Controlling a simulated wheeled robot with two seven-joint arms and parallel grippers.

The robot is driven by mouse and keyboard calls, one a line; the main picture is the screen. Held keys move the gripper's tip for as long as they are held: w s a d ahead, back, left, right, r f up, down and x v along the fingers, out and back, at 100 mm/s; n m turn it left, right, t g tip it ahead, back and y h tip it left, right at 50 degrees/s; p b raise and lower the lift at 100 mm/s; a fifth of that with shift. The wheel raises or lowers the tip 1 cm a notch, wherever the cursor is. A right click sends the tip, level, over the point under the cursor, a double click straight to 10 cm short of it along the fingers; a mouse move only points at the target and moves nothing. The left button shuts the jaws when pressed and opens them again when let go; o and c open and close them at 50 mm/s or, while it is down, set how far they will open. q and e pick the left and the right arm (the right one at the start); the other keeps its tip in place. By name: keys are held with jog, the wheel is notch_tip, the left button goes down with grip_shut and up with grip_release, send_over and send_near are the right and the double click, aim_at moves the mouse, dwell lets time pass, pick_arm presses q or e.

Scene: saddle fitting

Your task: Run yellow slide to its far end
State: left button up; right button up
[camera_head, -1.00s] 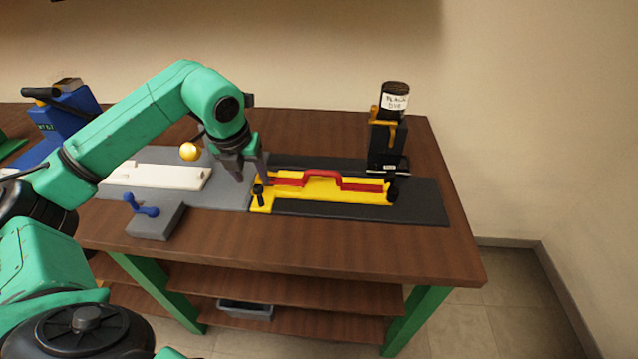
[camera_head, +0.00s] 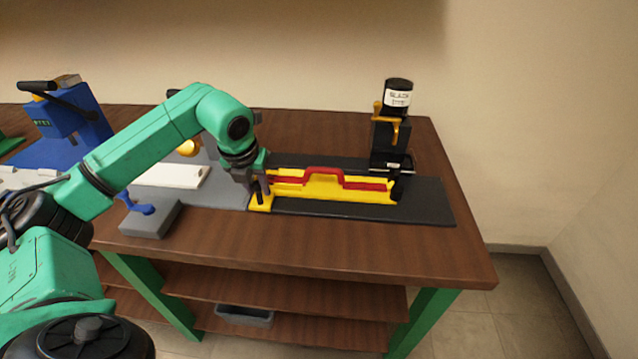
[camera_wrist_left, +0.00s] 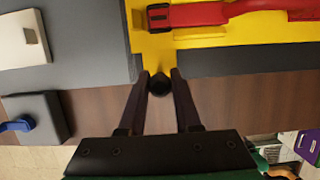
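The yellow slide (camera_head: 318,190) lies along a black bed, with a red rail and red handle (camera_head: 322,172) along it. A black upright knob (camera_head: 267,189) stands on the slide's left end; the wrist view shows this knob (camera_wrist_left: 160,84) from above. My left gripper (camera_head: 255,186) is at that left end, pointing down. In the wrist view its fingers (camera_wrist_left: 160,80) stand on both sides of the knob, which fills the gap between the tips. They look shut on it. My right gripper is in no view.
A black bottle (camera_head: 398,95) on a dark stand with an orange clamp is at the slide's right end. Left are a white bar (camera_head: 178,176), a grey block with a blue lever (camera_head: 150,218) and a blue machine (camera_head: 65,122). The table front is clear.

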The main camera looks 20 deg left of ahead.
pick_arm(q)
jog(key=shift+w+d+r+p, duration=0.1)
jog(key=shift+w+d+p, duration=0.15)
jog(key=shift+d+p, duration=0.35)
jog(key=shift+w+d, duration=0.1)
jog(key=shift+d, duration=0.2)
